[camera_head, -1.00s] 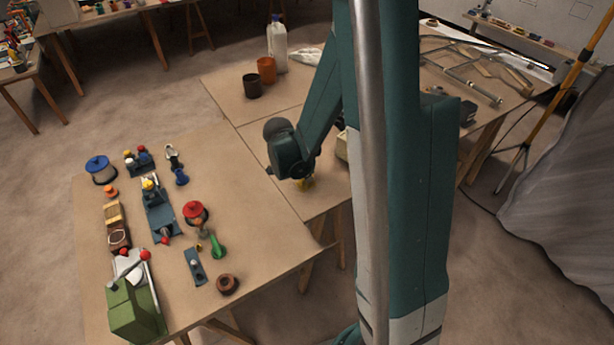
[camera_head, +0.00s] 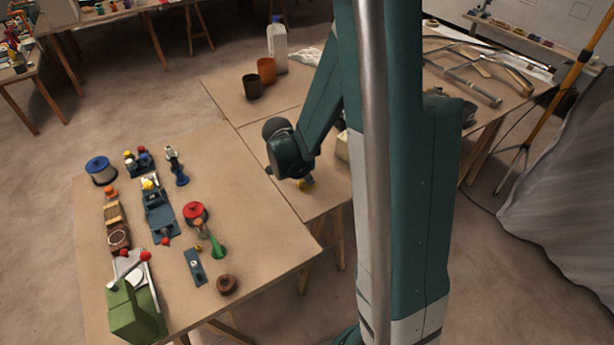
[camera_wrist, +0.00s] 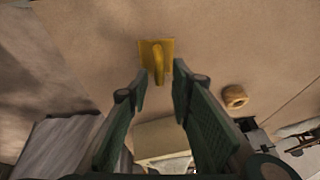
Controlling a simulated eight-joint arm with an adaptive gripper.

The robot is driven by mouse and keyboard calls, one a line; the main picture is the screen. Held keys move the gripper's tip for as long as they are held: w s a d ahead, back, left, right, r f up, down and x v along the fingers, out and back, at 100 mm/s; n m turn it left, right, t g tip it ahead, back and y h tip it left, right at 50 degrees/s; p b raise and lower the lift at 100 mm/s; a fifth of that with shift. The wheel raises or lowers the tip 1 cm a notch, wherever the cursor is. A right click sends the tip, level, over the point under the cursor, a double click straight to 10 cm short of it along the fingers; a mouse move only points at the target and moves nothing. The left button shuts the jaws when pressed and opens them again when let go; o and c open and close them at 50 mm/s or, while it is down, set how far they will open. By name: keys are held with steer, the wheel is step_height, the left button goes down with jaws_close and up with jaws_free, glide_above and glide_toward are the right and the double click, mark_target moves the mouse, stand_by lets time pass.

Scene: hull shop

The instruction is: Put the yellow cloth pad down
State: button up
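The yellow cloth pad (camera_wrist: 147,50) lies flat on the tabletop in the wrist view, a square piece with a rounded yellow grip standing on it. My gripper (camera_wrist: 160,74) is open. Its two fingertips stand on either side of the grip, with a visible gap on both sides. The square part reaches beyond the fingertips. In the head view only a small yellow patch of the pad (camera_head: 305,184) shows below the end of my arm, near the table's front edge. My arm hides the fingers there.
A tan ring (camera_wrist: 235,96) and a pale box (camera_wrist: 161,139) are near the fingers. Brown and orange cups (camera_head: 266,70) and a white bottle (camera_head: 278,48) stand at the back. The left table (camera_head: 240,200) holds several toys and parts. Bare tabletop surrounds the pad's far side.

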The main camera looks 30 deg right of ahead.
steer(key=p+v, duration=0.2)
steer(key=v, duration=0.9)
steer(key=shift+r, duration=0.25)
stand_by(0.3)
steer(key=shift+s+a, duration=0.1)
steer(key=s+a+r+n+t+y, duration=0.4)
steer(key=s+a+r+n+t, duration=0.1)
steer(key=s+a+r+n, duration=1)
steer(key=shift+s+r+n+t+y, duration=0.35)
steer(key=shift+s+r+n, duration=1.05)
steer(key=shift+n, duration=0.5)
steer(key=shift+f, duration=0.15)
stand_by(0.4)
